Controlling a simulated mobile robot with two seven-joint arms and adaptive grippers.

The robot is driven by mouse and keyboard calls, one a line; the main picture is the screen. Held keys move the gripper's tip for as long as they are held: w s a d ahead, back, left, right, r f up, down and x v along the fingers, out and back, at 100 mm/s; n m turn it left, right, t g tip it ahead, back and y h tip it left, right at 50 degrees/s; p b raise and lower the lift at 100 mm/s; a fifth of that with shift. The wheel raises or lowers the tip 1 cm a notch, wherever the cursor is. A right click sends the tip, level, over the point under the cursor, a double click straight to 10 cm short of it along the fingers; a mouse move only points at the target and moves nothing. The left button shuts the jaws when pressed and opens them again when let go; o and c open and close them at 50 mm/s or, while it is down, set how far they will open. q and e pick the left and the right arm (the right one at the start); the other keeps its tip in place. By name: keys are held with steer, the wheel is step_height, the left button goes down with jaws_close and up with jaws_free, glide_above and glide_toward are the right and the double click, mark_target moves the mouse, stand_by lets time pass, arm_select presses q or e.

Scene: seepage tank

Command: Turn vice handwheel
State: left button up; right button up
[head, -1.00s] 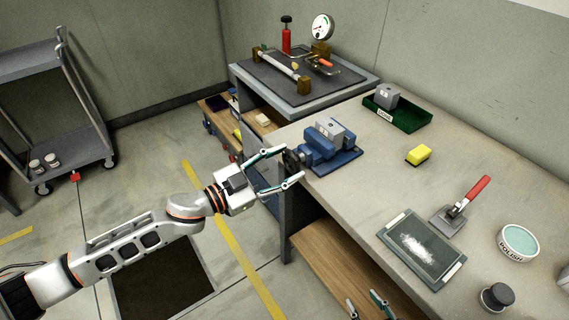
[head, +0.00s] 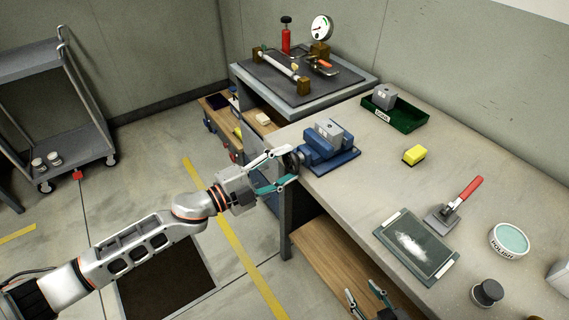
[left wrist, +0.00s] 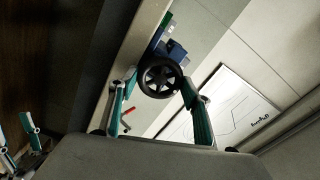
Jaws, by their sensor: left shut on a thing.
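The blue vice (head: 318,155) is on the near left edge of the bench and holds a grey block (head: 331,132) in its jaws. Its dark handwheel (head: 297,160) faces left, off the bench edge; in the left wrist view it is a black spoked wheel (left wrist: 160,78). My left gripper (head: 287,166) is shut on the handwheel, with one finger on each side of its rim (left wrist: 159,82). My right gripper (head: 364,296) shows at the bottom edge of the head view, its fingers apart and nothing visible between them.
The bench (head: 350,195) carries a yellow block (head: 414,155), a green tray (head: 405,118), a dark plate (head: 416,246), a red-handled tool (head: 462,196) and a polish tin (head: 509,240). A gauge rig (head: 305,75) stands on the table behind. A grey cart (head: 55,110) is at far left.

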arm_select(q)
steer(key=m, duration=0.5)
steer(key=shift+f, duration=0.1)
steer(key=shift+m, duration=0.4)
steer(key=o, duration=1.1)
steer(key=shift+s+a, duration=0.1)
steer(key=v, duration=1.1)
steer(key=shift+s+a, duration=0.2)
steer(key=shift+a, duration=0.15)
